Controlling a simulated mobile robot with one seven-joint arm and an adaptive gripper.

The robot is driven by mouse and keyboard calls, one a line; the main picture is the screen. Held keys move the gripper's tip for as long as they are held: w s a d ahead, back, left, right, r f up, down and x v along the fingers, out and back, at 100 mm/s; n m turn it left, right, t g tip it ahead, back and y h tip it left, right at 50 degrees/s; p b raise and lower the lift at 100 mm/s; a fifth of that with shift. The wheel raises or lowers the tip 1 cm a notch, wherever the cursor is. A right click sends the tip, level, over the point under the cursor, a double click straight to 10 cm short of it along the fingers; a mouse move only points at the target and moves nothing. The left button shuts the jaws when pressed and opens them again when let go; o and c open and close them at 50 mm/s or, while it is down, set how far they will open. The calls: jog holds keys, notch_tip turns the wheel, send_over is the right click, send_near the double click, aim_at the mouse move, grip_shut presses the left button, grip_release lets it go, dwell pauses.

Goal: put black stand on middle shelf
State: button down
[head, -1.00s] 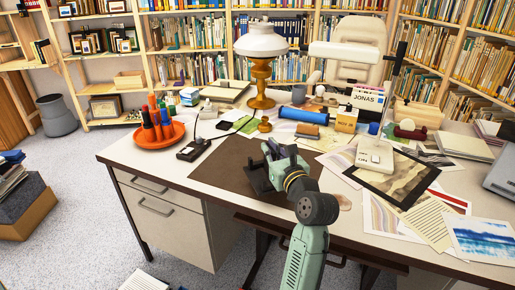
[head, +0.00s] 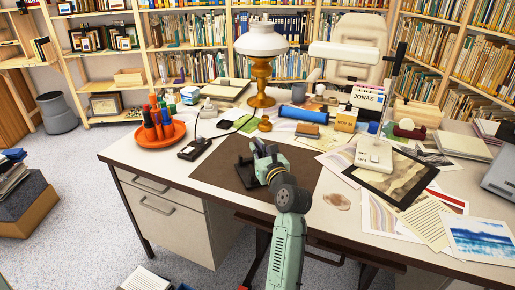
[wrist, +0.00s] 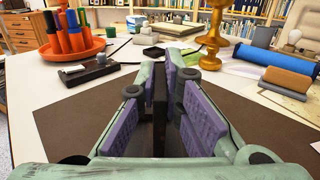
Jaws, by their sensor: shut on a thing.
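The black stand (head: 243,173) is at the dark brown desk mat, at the left of my gripper (head: 262,156) in the head view. In the wrist view my gripper (wrist: 168,85) is shut on the stand, whose thin dark upright part (wrist: 160,105) shows edge-on between the purple pads. I cannot tell whether its base touches the mat. The shelving (head: 102,62) stands behind the desk at the back left, with small framed pictures on its levels.
An orange tray (head: 175,138) of bottles, a black device (head: 194,150) and a brass lamp (head: 262,70) stand beyond the mat (head: 225,155). Papers and a dark print (head: 405,175) cover the right side.

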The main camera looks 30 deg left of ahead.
jog(key=shift+f, duration=0.1)
jog(key=c, duration=2.2)
grip_release()
jog(key=shift+f, duration=0.1)
jog(key=o, duration=0.5)
jog(key=shift+r, duration=0.3)
jog(key=b+v, duration=0.1)
jog(key=v, duration=1.1)
jog(key=shift+b, duration=0.3)
